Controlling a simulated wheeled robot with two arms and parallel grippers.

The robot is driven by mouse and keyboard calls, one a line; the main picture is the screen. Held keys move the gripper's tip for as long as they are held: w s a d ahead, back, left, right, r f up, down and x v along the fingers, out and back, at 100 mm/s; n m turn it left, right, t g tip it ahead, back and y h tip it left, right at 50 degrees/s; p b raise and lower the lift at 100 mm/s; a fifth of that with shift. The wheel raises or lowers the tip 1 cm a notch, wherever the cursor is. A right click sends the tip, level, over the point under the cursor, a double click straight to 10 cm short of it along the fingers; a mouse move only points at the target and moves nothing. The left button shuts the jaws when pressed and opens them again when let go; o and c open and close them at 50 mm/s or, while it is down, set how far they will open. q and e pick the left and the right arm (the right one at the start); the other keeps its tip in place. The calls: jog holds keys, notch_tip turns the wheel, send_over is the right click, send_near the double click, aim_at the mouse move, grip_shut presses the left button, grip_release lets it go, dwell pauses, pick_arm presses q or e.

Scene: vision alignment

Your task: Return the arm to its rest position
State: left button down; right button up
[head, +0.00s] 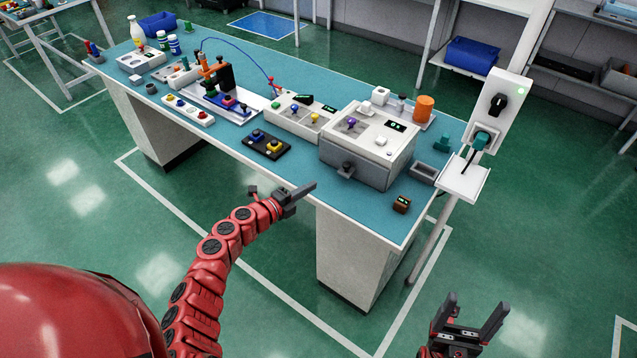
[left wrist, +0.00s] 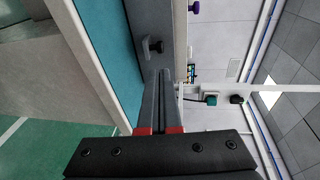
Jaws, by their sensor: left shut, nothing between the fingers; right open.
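My left gripper (head: 312,186) is at the end of the red, segmented left arm, in front of the workbench's front edge, below the grey box machine. It is shut and empty, and its fingers point right. In the left wrist view its closed fingers (left wrist: 164,95) have red pads at their base and point toward the grey machine front with a dark knob (left wrist: 154,46). My right gripper (head: 478,308) is at the bottom right, over the green floor. It is open and empty, with its fingers pointing up.
The blue-topped workbench (head: 228,150) carries the grey machine (head: 352,165), a two-button black panel (head: 263,147), bottles and control boxes. A white post panel with a plug (head: 484,140) stands at the bench's right end. The floor in front is clear.

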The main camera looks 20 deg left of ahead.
pick_arm(q)
jog(key=shift+v, duration=0.95)
